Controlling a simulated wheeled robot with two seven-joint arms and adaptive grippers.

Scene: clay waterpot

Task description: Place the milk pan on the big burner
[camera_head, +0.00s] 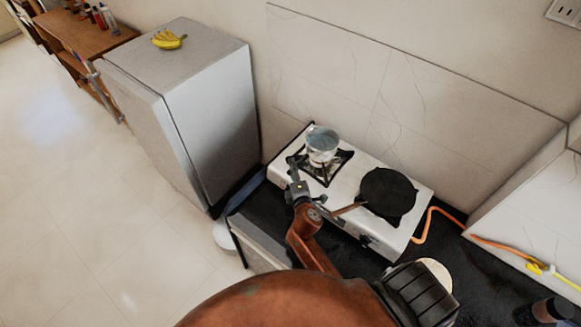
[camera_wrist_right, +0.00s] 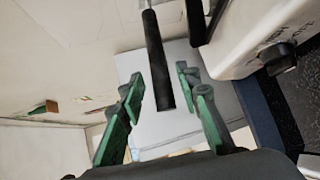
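The milk pan (camera_head: 322,144), small and silvery with a bluish inside, stands on the left burner (camera_head: 325,171) of the white two-burner stove. A dark frying pan (camera_head: 388,192) covers the right burner, its brownish handle pointing left. My right gripper (camera_head: 296,172) is at the stove's front left, beside the milk pan. In the right wrist view its green fingers (camera_wrist_right: 160,88) are open, with a black handle (camera_wrist_right: 155,55) between them. Gaps show on both sides of the handle. It appears to be the milk pan's; the pan body is out of that view. My left gripper is not in view.
A grey fridge (camera_head: 190,105) with bananas (camera_head: 168,40) on top stands left of the stove. An orange hose (camera_head: 424,222) runs right from the stove along the dark counter. A round pale item (camera_head: 436,272) lies in front. The wall is close behind the stove.

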